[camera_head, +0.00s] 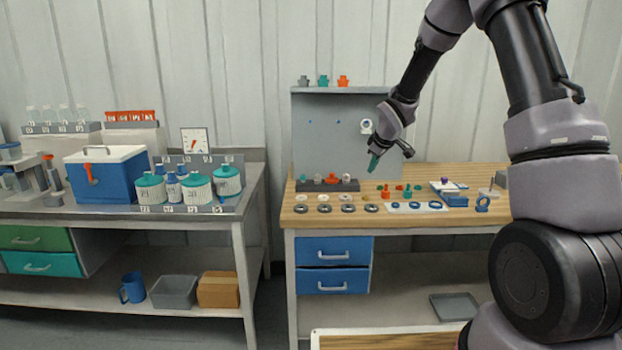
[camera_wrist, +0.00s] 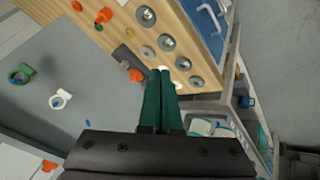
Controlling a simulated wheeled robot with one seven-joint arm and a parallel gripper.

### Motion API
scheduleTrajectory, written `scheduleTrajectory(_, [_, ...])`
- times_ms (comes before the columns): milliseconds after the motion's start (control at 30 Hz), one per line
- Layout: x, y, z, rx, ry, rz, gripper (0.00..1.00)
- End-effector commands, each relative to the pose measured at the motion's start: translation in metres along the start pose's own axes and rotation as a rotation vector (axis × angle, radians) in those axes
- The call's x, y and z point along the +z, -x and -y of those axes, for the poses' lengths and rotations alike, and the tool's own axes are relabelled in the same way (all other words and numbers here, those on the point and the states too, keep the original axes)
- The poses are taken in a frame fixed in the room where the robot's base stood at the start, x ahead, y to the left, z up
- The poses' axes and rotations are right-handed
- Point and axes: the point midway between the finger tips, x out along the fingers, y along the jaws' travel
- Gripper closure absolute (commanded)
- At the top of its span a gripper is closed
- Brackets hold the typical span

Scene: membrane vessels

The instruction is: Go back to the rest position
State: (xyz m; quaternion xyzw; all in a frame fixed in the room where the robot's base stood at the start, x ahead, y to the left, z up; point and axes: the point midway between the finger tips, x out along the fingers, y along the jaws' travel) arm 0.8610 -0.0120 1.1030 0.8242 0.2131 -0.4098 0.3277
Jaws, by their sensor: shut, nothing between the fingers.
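My gripper (camera_head: 374,162) is in the air in front of the grey back panel (camera_head: 318,132), above the wooden workbench (camera_head: 460,176). Its green fingers are together and point downward. In the wrist view my gripper (camera_wrist: 161,72) is shut with nothing held between its fingers. An orange fitting (camera_wrist: 136,76) shows just beside the fingertips in that view, apart from them as far as I can tell. The rest position itself is not marked in either view.
The bench holds a dark strip with fittings (camera_head: 333,186), several rings (camera_head: 371,208) and a blue box (camera_head: 449,195). On the left bench stand a blue cooler (camera_head: 104,178) and several white vessels with teal lids (camera_head: 197,187). Free air lies above both benches.

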Motion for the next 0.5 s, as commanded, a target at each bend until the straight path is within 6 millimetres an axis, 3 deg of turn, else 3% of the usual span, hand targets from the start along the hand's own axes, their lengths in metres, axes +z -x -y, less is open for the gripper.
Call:
scheduleTrajectory(33, [0.0,0.033,-0.009,0.023,-0.057,0.005,1.0])
scheduleTrajectory(233, [0.019,0.141,-0.018,0.068,-0.307,0.037,1.0])
scheduleTrajectory(500, [0.06,0.27,0.009,0.077,-0.652,0.037,1.0])
